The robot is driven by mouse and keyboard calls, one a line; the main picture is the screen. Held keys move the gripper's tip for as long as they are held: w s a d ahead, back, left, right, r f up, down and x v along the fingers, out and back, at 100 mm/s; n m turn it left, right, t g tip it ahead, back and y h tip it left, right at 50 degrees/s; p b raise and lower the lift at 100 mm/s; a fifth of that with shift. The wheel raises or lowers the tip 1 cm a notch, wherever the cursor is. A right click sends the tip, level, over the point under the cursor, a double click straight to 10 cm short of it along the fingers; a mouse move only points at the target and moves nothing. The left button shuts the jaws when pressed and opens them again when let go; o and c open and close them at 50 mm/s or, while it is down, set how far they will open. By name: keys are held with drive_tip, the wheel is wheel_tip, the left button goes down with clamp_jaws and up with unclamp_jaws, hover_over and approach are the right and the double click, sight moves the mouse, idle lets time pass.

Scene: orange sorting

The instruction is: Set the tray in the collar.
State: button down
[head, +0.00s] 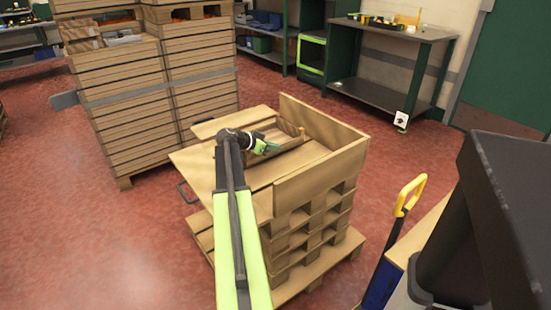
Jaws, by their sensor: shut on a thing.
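The wooden tray (290,147) appears as a low-walled piece inside the collar area, partly hidden by my gripper. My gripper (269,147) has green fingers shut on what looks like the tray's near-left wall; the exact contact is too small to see. The wooden collar (322,122) stands on a pallet stack, with tall walls at the back right and front right. A flat board (192,168) extends out at its left, with a dark handle (186,193) below. I cannot tell whether the tray touches the collar's floor.
Tall stacks of wooden crates (130,105) stand close behind on the left. A yellow-handled pallet truck (409,194) is at the right. A dark metal table (395,62) stands at the back. The red floor at the left is clear.

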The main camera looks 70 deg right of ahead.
sight(274, 154)
wheel_tip(274, 154, down, 4)
drive_tip(key=b, duration=0.3)
drive_tip(key=shift+r, duration=0.3)
drive_tip(key=c, duration=2)
unclamp_jaws()
drive_tip(key=shift+f, duration=0.15)
drive_tip(key=o, duration=0.4)
